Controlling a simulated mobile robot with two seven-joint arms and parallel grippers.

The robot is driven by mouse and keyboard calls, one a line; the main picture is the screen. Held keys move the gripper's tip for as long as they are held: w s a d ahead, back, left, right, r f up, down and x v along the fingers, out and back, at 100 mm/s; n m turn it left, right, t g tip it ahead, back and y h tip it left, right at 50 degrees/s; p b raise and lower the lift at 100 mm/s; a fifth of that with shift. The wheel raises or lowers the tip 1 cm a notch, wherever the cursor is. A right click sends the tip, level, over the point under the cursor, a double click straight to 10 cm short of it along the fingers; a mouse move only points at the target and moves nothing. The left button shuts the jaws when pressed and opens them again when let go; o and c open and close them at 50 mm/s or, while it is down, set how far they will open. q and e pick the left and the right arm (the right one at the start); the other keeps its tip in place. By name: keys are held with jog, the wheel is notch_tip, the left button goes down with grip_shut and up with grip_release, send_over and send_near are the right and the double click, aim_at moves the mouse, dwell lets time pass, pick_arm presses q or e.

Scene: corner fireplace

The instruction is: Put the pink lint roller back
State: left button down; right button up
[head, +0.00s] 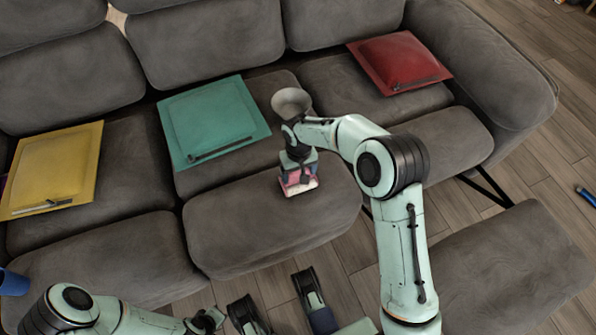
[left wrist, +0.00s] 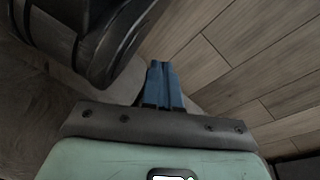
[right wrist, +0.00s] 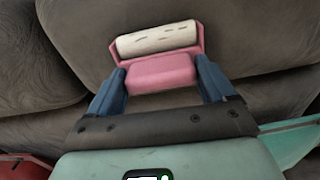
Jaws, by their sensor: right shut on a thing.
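The pink lint roller (right wrist: 162,72) has a pink body and a white roll with dark marks. My right gripper (right wrist: 160,90) is shut on its pink body, with one blue finger on each side. In the head view the lint roller (head: 299,182) shows under my right gripper (head: 298,168), over the front of the middle sofa seat. I cannot tell whether it touches the seat. My left gripper (left wrist: 163,85) is shut and empty, its blue fingers together, with wooden floor behind it.
The grey sofa (head: 245,225) carries a yellow cushion (head: 55,170), a teal cushion (head: 212,118) and a red cushion (head: 400,60). A grey ottoman-like seat (head: 510,270) stands at lower right. A blue object (head: 586,195) lies on the floor at far right.

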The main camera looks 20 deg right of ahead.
jog(key=shift+r, duration=0.1)
jog(key=shift+f, duration=0.25)
jog(key=o, duration=0.8)
pick_arm(q)
jog(key=shift+s, duration=0.1)
pick_arm(e)
jog(key=shift+r, duration=0.15)
notch_tip(320, 180, up, 8)
jog(key=shift+f+p, duration=0.1)
jog(key=shift+p, duration=1)
pick_arm(q)
jog(key=shift+t, duration=0.5)
jog(key=w+r, duration=0.1)
jog(key=w+d+r, duration=0.1)
jog(key=r, duration=0.1)
jog(key=w+r+p, duration=0.1)
jog(key=r, duration=0.1)
jog(key=shift+d, duration=0.2)
pick_arm(e)
notch_tip(320, 180, up, 4)
jog(key=shift+r, duration=0.2)
